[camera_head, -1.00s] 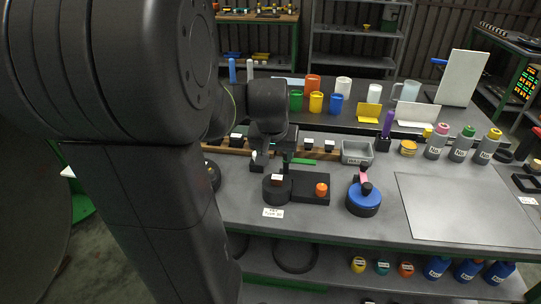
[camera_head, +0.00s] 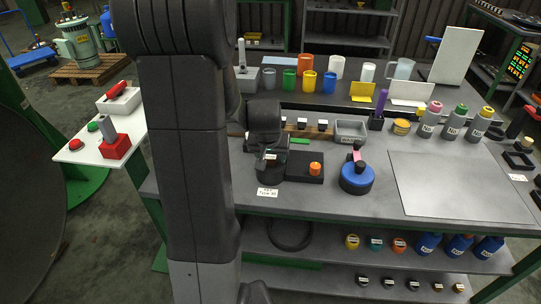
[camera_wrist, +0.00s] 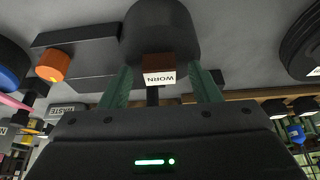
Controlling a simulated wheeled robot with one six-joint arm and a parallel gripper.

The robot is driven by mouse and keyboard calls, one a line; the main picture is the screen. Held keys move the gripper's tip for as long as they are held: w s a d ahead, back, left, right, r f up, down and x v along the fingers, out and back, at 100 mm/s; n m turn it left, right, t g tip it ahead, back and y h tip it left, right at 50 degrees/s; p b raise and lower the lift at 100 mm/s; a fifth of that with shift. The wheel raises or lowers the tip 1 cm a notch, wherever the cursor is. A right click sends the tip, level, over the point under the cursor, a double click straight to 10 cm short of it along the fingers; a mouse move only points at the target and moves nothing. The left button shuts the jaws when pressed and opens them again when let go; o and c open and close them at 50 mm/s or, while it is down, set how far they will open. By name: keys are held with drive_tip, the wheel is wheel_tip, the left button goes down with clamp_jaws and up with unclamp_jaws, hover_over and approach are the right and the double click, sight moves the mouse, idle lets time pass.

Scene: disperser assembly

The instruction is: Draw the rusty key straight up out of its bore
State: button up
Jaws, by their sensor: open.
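The rusty key (camera_wrist: 158,66) shows in the wrist view as a small brown block with a white WORN label. It stands at the black cylinder (camera_wrist: 160,28) of a dark fixture; the bore itself is hidden. My gripper (camera_wrist: 162,76) is open, with its green fingers on either side of the key and a gap at each side. In the head view my gripper (camera_head: 267,150) is over the black cylinder, and the key is mostly hidden there.
The fixture's flat base (camera_head: 304,176) carries an orange knob (camera_head: 315,169). A blue round part (camera_head: 357,179) with a black and pink top stands to the right. A grey bin (camera_head: 350,131) and a wooden rack are behind. A bare metal plate (camera_head: 455,185) lies at the right.

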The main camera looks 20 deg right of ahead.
sight(270, 158)
drive_tip(key=shift+c, duration=0.5)
drive_tip(key=c, duration=1.1)
drive_tip(key=shift+r+p, duration=2.4)
drive_tip(key=shift+r, duration=1.15)
